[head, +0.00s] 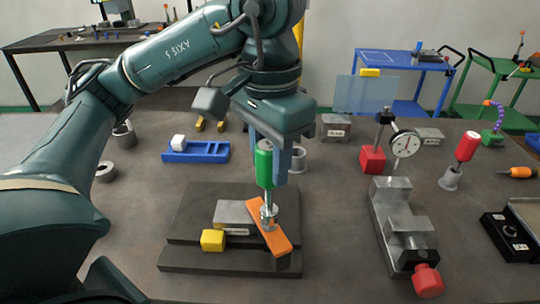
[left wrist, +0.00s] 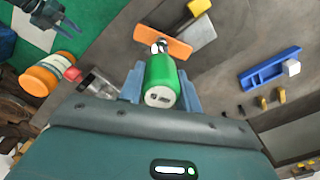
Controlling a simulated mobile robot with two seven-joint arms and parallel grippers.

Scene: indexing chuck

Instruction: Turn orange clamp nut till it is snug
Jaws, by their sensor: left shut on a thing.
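My left gripper (head: 270,160) is shut on the green handle (head: 264,165) of an upright driver. The driver's metal socket end (head: 268,212) reaches down to the nut on the orange clamp bar (head: 271,240), and it covers the nut. The bar lies at an angle, one end by a grey block (head: 233,214) on a dark stepped plate (head: 185,258). In the left wrist view the green handle (left wrist: 160,82) sits between my fingers, with the orange bar (left wrist: 160,40) beyond it. A dark gripper-like part (left wrist: 55,16) at the top left may be my right gripper; its opening is unclear.
A yellow block (head: 212,240) sits left of the bar. A blue tray (head: 196,152) stands behind. To the right are a vise (head: 390,205) with a red knob (head: 427,280), a dial gauge (head: 405,143) and a red-handled tool (head: 467,147). The table left of the plate is mostly clear.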

